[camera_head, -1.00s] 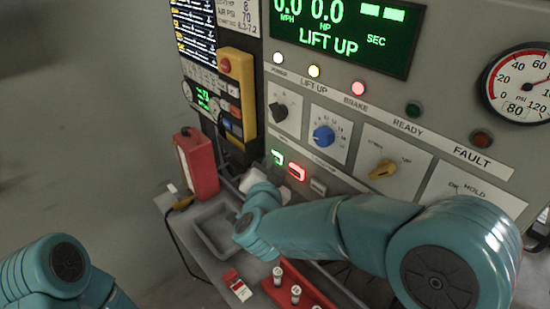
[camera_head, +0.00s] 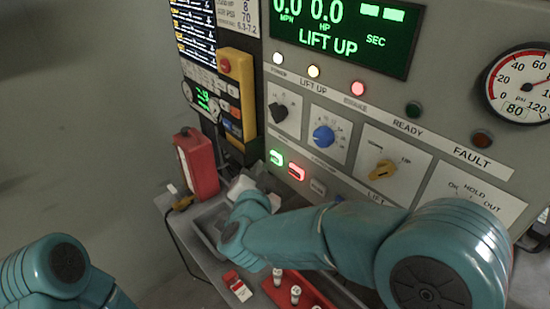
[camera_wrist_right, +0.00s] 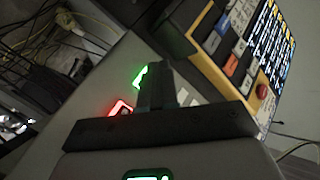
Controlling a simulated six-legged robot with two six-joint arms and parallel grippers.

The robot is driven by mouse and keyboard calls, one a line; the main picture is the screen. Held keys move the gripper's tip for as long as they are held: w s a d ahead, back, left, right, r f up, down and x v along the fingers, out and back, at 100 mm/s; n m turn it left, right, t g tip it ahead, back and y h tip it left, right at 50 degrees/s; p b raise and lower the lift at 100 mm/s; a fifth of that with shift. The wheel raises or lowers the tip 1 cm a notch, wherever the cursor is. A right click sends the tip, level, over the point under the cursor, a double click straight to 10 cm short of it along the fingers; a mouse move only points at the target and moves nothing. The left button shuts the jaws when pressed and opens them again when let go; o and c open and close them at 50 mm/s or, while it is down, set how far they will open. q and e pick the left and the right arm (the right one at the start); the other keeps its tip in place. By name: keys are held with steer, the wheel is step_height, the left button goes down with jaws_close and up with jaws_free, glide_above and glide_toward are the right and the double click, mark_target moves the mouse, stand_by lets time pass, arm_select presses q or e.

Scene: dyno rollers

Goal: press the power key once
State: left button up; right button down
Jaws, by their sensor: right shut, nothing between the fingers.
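The yellow pendant (camera_head: 240,95) hangs on the panel's left edge, with a red knob (camera_head: 225,66) and several small keys; it also shows in the wrist view (camera_wrist_right: 205,27). A lit green key (camera_head: 276,158) and a lit red key (camera_head: 296,172) sit low on the grey panel. Both show in the wrist view, green (camera_wrist_right: 139,76) and red (camera_wrist_right: 120,108). I cannot read which key is the power key. My right gripper (camera_wrist_right: 156,70) is shut and empty, its fingers overlapping the view beside the green key; contact cannot be judged. My left gripper is out of view.
A red box (camera_head: 197,163) stands left on the ledge beside a grey tray (camera_head: 203,228). A red rack (camera_head: 280,291) with small cylinders lies in front. Knobs, including a blue one (camera_head: 323,136), stick out from the panel. Cables (camera_wrist_right: 75,40) hang in the wrist view.

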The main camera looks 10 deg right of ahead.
steer(key=s+a, duration=0.2)
steer(key=a, duration=0.1)
steer(key=shift+s, duration=0.2)
stand_by(0.8)
